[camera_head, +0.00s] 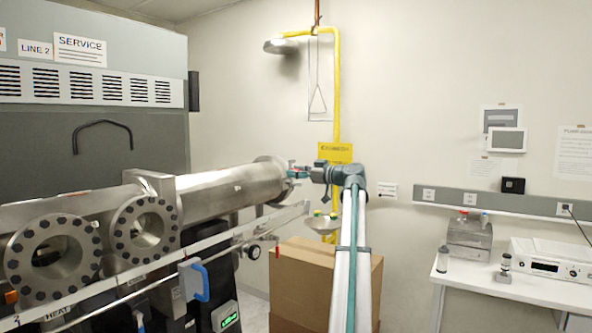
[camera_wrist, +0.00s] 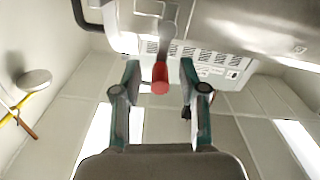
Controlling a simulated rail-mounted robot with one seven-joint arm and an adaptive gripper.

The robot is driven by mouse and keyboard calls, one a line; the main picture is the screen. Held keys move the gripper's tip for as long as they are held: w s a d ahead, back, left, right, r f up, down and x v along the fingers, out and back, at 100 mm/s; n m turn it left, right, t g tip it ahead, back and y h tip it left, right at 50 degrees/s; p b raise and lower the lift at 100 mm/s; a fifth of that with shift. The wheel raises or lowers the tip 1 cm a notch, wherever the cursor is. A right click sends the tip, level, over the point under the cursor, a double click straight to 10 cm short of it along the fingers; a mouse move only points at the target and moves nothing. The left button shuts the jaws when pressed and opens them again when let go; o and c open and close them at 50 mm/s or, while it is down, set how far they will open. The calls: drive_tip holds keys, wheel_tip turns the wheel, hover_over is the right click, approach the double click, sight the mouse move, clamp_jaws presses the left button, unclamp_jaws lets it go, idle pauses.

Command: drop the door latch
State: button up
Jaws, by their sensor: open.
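My gripper (camera_head: 298,172) is at the far end flange of the steel vacuum tube (camera_head: 225,188), in the middle of the head view. In the wrist view my gripper (camera_wrist: 160,75) is open, with one finger on each side of a red-tipped handle (camera_wrist: 160,80). The handle looks like the door latch; its grey shaft runs up toward the steel body (camera_wrist: 245,35). A gap shows between the red tip and each finger. In the head view the latch is too small and too covered by my gripper to make out.
A white rail (camera_head: 240,230) runs along the front of the tube. A cardboard box (camera_head: 305,280) stands below my arm. A yellow safety shower pipe (camera_head: 337,95) and eyewash basin (camera_head: 321,224) are behind. A white bench (camera_head: 480,285) with instruments stands at right.

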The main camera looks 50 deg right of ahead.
drive_tip(key=shift+w, duration=0.15)
clamp_jaws()
